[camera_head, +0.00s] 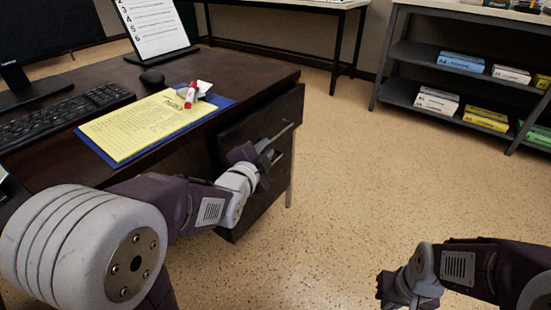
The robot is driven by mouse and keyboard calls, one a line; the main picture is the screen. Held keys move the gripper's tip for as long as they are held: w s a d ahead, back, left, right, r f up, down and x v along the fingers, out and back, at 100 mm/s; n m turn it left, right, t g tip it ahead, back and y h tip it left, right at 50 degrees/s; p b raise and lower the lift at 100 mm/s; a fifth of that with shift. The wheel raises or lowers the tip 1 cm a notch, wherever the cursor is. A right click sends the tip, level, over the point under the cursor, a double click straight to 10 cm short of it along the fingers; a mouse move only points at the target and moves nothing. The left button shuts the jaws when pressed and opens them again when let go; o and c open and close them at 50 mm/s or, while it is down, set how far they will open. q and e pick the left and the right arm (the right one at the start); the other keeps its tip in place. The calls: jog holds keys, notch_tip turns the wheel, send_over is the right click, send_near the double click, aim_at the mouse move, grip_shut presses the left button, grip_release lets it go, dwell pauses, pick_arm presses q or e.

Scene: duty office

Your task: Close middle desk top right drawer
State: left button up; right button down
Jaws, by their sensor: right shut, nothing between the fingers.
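The dark brown desk (258,75) fills the left of the head view. Its top right drawer (283,108) is at the desk's right end, and its front stands a little out past the front below it. My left gripper (268,152) is at the lower part of this drawer front, by a thin metal bar handle (286,130). The gripper hides part of the front, and I cannot tell whether it touches. Its finger gap cannot be made out. My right gripper (388,290) is shut and empty, low over the floor, away from the desk.
A grey shelf (415,55) with paper packs stands back right. The speckled floor (350,170) between is clear.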

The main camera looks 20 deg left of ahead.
aim_at(275, 136)
pick_arm(q)
jog(key=shift+r, duration=0.1)
jog(key=b+x, duration=0.4)
jog(key=x, duration=0.4)
jog(key=shift+w+f, duration=0.15)
jog(key=shift+f, duration=0.05)
jog(key=shift+w+r, duration=0.1)
jog(key=shift+w, duration=0.3)
grip_shut()
dwell(0.7)
